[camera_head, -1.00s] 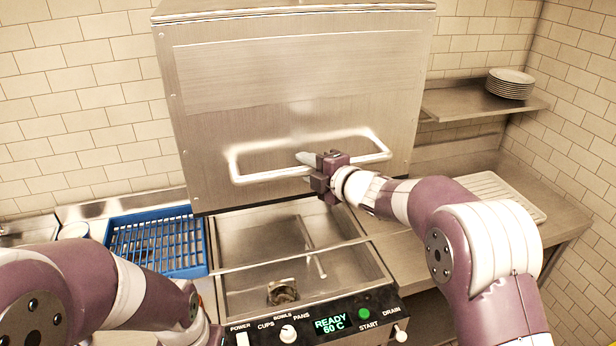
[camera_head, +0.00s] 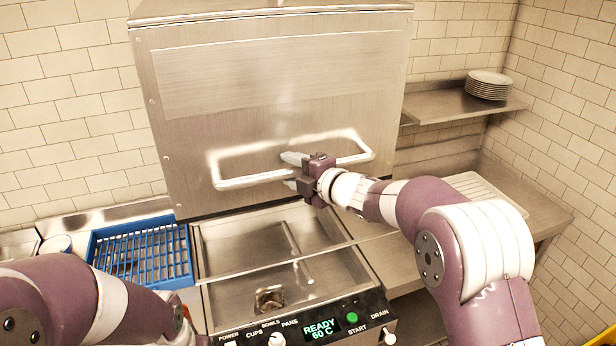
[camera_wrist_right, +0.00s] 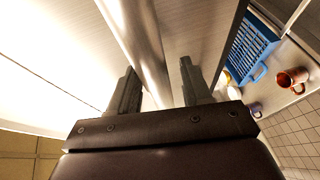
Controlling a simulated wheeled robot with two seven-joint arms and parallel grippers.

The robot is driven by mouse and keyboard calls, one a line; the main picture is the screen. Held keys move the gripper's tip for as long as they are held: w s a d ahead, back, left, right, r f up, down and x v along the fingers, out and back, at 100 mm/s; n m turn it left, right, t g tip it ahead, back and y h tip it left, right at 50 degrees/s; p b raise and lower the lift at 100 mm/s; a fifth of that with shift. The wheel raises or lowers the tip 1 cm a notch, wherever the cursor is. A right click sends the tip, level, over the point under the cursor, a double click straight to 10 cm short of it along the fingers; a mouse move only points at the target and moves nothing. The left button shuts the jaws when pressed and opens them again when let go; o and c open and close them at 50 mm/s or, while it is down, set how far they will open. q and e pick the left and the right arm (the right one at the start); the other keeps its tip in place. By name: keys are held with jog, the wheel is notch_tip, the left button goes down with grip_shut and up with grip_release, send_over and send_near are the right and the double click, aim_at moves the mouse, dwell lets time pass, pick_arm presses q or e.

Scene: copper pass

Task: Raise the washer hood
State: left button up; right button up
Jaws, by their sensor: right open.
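The washer hood (camera_head: 270,90) is a large steel box standing raised above the open wash tank (camera_head: 275,255). Its bar handle (camera_head: 235,182) runs across the lower front. My right gripper (camera_head: 292,172) is at the right half of the handle, its fingers open above and below the bar. In the right wrist view the open fingers (camera_wrist_right: 158,88) stand on either side of the handle bar (camera_wrist_right: 145,50), not clamped on it. My left arm comes in at the lower left of the head view; its gripper is out of frame.
A blue rack (camera_head: 142,252) sits left of the tank. The control panel (camera_head: 310,328) reads READY 60 C. A plate stack (camera_head: 489,84) is on the right shelf, above a ribbed tray (camera_head: 487,190). A brown mug (camera_wrist_right: 292,78) shows in the wrist view.

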jog(key=b+v, duration=0.4)
jog(key=v, duration=0.8)
